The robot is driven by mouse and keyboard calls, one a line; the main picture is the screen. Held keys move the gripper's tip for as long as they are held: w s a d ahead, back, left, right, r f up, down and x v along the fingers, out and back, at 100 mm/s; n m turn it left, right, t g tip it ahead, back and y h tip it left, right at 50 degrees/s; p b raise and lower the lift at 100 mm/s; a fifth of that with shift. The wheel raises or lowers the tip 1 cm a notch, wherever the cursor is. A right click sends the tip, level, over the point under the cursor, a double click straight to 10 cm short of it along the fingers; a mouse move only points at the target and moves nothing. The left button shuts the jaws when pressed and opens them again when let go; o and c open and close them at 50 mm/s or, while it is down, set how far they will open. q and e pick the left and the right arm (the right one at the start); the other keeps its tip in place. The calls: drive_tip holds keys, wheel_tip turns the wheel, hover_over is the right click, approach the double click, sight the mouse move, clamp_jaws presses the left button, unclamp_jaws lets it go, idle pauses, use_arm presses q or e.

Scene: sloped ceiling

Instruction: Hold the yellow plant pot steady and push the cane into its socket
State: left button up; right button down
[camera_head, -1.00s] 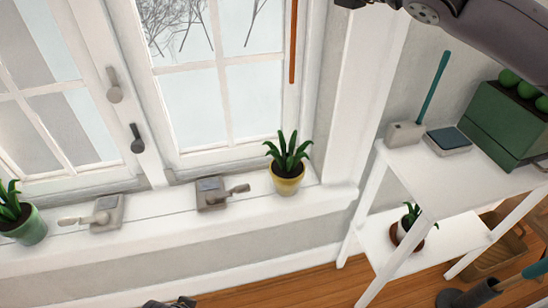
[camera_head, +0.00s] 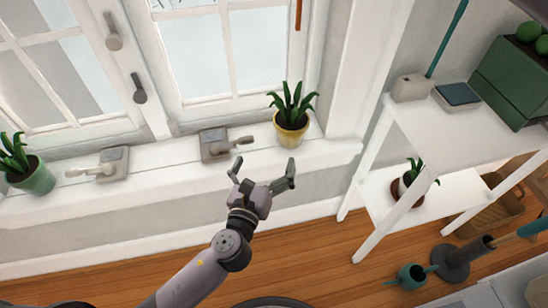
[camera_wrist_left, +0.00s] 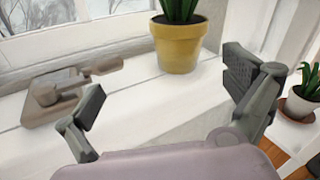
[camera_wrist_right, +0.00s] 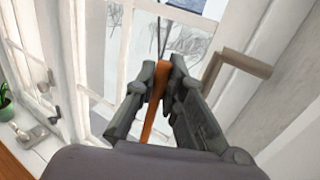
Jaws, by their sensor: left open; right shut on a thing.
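The yellow plant pot (camera_head: 291,134) stands upright on the window sill with a spiky green plant in it. It also shows in the left wrist view (camera_wrist_left: 178,48). My left gripper (camera_head: 263,170) is open and empty, in front of the sill, below and left of the pot and apart from it. The orange-brown cane (camera_head: 298,14) hangs above the pot, with only its lower end in the head view. In the right wrist view my right gripper (camera_wrist_right: 163,78) is shut on the cane (camera_wrist_right: 152,108). I cannot make out the socket; leaves cover the pot's top.
A latch handle (camera_head: 214,145) sits on the sill left of the pot. A green pot (camera_head: 36,180) stands at the far left. A white shelf (camera_head: 460,125) with a green crate (camera_head: 505,88) is at the right. A watering can (camera_head: 411,276) stands on the floor.

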sight(290, 123)
use_arm(q)
drive_tip(key=w+d+m, duration=0.1)
drive_tip(key=w, duration=0.3)
drive_tip(key=w+d+r+m+h, duration=0.1)
drive_tip(key=w+d, duration=0.1)
drive_tip(key=w, duration=0.2)
drive_tip(key=w+d+m, duration=0.1)
drive_tip(key=w+d, duration=0.1)
drive_tip(key=w, duration=0.2)
drive_tip(key=shift+d+r+t+h, duration=0.2)
drive_tip(key=shift+t+h, duration=0.1)
drive_tip(key=shift+h, duration=0.1)
drive_tip(key=shift+s, duration=0.1)
drive_tip(key=c, duration=1.8)
use_arm(e)
wheel_tip(290, 123, down, 13)
drive_tip(key=shift+s+r, duration=0.1)
